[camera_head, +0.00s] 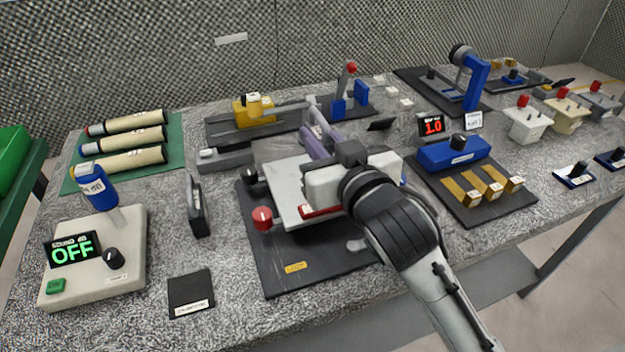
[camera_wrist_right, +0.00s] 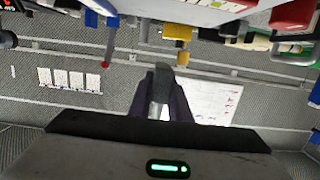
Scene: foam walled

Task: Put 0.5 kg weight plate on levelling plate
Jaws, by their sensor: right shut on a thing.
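The levelling plate (camera_head: 285,185) looks like a pale grey plate on a black base, with a red knob and a black knob at its left side. My right gripper (camera_head: 317,138) reaches over it, its purple fingers above the plate's far side. My arm and wrist hide the plate's right part. In the right wrist view my right gripper (camera_wrist_right: 161,88) is shut on a small grey piece (camera_wrist_right: 160,92) between the fingers. I cannot tell whether this piece is the 0.5 kg weight plate, as no label shows. My left gripper is not in view.
A sound meter box (camera_head: 95,255) reading OFF stands at the left, with a dark upright block (camera_head: 197,207) beside it. A black square (camera_head: 190,293) lies near the front edge. A blue device (camera_head: 450,153) with brass blocks (camera_head: 487,186) stands at the right. A yellow block (camera_head: 253,110) stands behind.

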